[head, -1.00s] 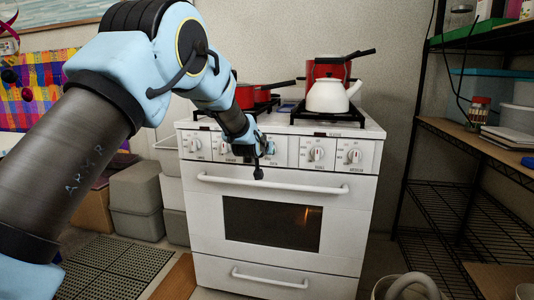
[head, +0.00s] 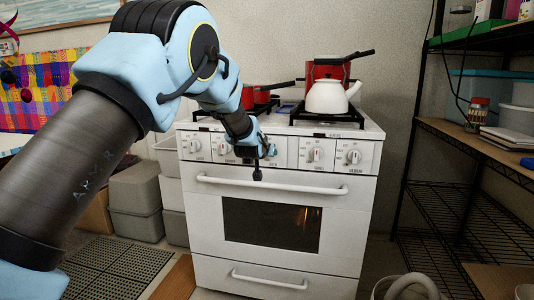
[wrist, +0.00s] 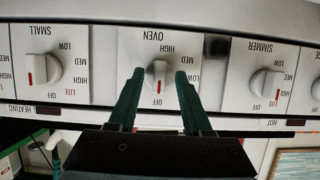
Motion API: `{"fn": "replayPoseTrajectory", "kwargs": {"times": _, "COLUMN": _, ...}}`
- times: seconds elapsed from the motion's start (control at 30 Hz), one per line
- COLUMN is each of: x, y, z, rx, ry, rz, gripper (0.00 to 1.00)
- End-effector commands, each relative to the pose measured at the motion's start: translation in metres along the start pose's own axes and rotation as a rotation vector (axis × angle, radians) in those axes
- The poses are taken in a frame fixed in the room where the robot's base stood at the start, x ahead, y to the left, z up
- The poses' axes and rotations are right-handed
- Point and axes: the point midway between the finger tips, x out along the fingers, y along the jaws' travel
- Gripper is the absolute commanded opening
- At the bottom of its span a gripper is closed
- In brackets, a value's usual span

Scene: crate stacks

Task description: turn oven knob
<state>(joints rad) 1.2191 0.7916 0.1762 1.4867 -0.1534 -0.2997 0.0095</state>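The white oven (head: 270,222) stands against the wall with a row of knobs along its front panel. In the wrist view, which is upside down, the oven knob (wrist: 158,75) is a white round knob under the label OVEN. Its red mark points at OFF. My gripper (wrist: 160,74) is open, with one dark finger on each side of the knob and a small gap on both sides. In the head view my gripper (head: 259,157) is at the front panel, left of centre, and hides the oven knob.
Neighbouring knobs SMALL (wrist: 40,72) and SIMMER (wrist: 266,84) flank the oven knob. The oven door handle (head: 270,185) runs just below. A white kettle (head: 328,96) and red pots (head: 258,97) stand on the stovetop. A black shelf rack (head: 470,160) is at the right.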

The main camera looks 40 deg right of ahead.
Motion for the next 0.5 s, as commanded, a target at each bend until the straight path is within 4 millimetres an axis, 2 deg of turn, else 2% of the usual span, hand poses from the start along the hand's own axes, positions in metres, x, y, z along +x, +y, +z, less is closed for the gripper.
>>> {"fn": "replayPoseTrajectory", "kwargs": {"times": 0.27, "x": -0.002, "y": 0.001, "z": 0.000, "rx": -0.001, "ry": 0.001, "rz": 0.001, "gripper": 0.50}}
{"fn": "replayPoseTrajectory", "kwargs": {"times": 0.37, "x": -0.011, "y": 0.001, "z": -0.002, "rx": -0.001, "ry": 0.002, "rz": 0.001, "gripper": 0.50}}
{"fn": "replayPoseTrajectory", "kwargs": {"times": 0.5, "x": -0.035, "y": 0.001, "z": -0.001, "rx": -0.002, "ry": 0.001, "rz": 0.001, "gripper": 0.50}}
